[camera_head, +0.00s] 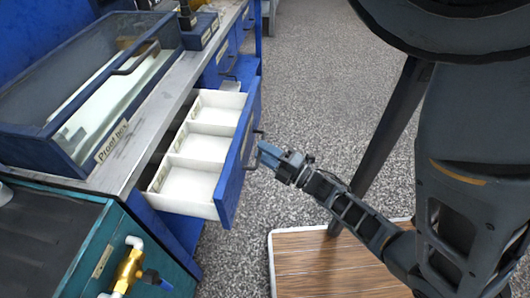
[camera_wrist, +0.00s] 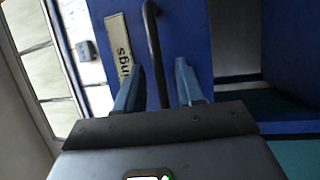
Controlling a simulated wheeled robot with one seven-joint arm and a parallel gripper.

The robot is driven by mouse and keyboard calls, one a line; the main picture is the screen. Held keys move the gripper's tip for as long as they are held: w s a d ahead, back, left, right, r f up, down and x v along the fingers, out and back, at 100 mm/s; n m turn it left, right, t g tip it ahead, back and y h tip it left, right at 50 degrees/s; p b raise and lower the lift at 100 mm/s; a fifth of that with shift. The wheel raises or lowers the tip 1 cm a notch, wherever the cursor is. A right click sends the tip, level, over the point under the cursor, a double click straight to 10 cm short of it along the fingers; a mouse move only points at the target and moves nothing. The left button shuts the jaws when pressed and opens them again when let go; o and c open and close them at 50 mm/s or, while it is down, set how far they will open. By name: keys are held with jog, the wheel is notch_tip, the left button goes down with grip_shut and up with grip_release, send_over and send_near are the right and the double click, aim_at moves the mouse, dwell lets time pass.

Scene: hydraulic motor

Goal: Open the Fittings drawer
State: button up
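The drawer (camera_head: 238,165) with a blue front and a white inner tray stands pulled out from the bench in the head view. Its label (camera_wrist: 119,44) shows letters ending in "ngs" in the wrist view; the rest is hidden. A dark bar handle (camera_wrist: 154,45) runs along the blue front. My gripper (camera_head: 267,152) is at the handle, outside the drawer front. In the wrist view my gripper (camera_wrist: 160,72) has its blue fingers apart, one on each side of the handle, with a visible gap to the right finger.
The white tray (camera_head: 200,146) has compartments and looks empty. A glass-sided "Proof box" (camera_head: 105,150) sits on the bench top. A teal cabinet (camera_head: 105,250) with a brass valve (camera_head: 128,270) stands at the lower left. The grey floor (camera_head: 325,80) beyond the drawer is clear.

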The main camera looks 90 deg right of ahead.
jog(key=b+v, duration=0.1)
jog(key=v, duration=0.6)
jog(key=shift+s+a, duration=0.2)
jog(key=shift+s, duration=0.05)
dwell(0.3)
jog(key=w+a+r+m+y+p, duration=0.2)
jog(key=w+a+r+m+y, duration=0.3)
jog(key=a+r, duration=0.7)
jog(key=w+a+r+m+g+y+p, duration=0.1)
jog(key=w+a+r+m+y+p, duration=0.2)
jog(key=a+r, duration=0.9)
jog(key=w+a+m+y, duration=0.1)
jog(key=w+y, duration=0.1)
jog(key=y, duration=0.1)
jog(key=shift+a+r+m+y, duration=0.25)
jog(key=shift+r+m+y, duration=0.1)
jog(key=shift+m+y, duration=0.05)
